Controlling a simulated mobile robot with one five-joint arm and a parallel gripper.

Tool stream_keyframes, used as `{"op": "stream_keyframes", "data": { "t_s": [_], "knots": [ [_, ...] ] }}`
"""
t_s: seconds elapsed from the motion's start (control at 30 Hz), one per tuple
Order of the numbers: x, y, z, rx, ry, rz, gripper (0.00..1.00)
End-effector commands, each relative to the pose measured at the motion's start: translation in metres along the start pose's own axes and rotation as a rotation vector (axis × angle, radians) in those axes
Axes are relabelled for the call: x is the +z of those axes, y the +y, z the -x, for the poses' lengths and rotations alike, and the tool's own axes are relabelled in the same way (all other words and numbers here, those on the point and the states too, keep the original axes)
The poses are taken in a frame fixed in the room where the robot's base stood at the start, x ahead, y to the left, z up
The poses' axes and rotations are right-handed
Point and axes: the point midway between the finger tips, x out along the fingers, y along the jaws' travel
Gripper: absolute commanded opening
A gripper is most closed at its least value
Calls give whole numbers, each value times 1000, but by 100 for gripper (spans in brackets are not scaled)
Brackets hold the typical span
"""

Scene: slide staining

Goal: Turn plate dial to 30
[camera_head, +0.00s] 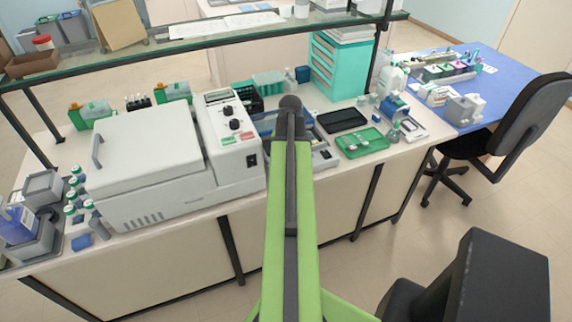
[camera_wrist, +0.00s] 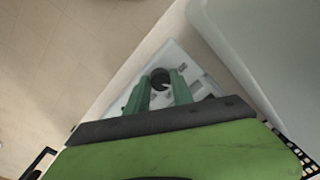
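In the wrist view, my gripper (camera_wrist: 161,79) has its two green fingers spread apart. A dark round knob (camera_wrist: 160,80) shows between the fingertips, on a white panel (camera_wrist: 187,58) with small grey marks. I cannot tell whether the fingers touch it, and no dial numbers are readable. In the head view, my arm hides my gripper and part of a low light-grey unit (camera_head: 322,157). A large white lidded machine (camera_head: 145,160) stands left of my arm. Its control panel (camera_head: 229,133) carries two dark knobs (camera_head: 234,124).
A green tray (camera_head: 362,143) and a black tray (camera_head: 341,120) lie to the right. A teal drawer cabinet (camera_head: 338,65) stands behind them. A glass shelf (camera_head: 200,38) spans above the bench. A chair (camera_head: 520,125) stands right; floor (camera_head: 440,225) shows in front.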

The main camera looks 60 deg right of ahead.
Motion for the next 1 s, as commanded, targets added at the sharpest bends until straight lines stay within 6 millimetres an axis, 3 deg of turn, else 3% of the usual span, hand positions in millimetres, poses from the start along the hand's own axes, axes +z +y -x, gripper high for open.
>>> {"op": "stream_keyframes", "data": {
  "t_s": [0.03,0.17,0.23,0.27,0.33,0.57,1.0],
  "knots": [
    [0,-1,0,-3,0,1,16],
    [0,-1,0,-3,0,1,0],
    [0,-1,0,-4,0,1,0],
    [14,-2,0,-4,0,0,0],
    [4,-2,0,-4,-1,1,0],
    [0,-2,0,-6,-2,46,0],
    [-3,-1,0,-6,-11,364,0]
  ]
}}
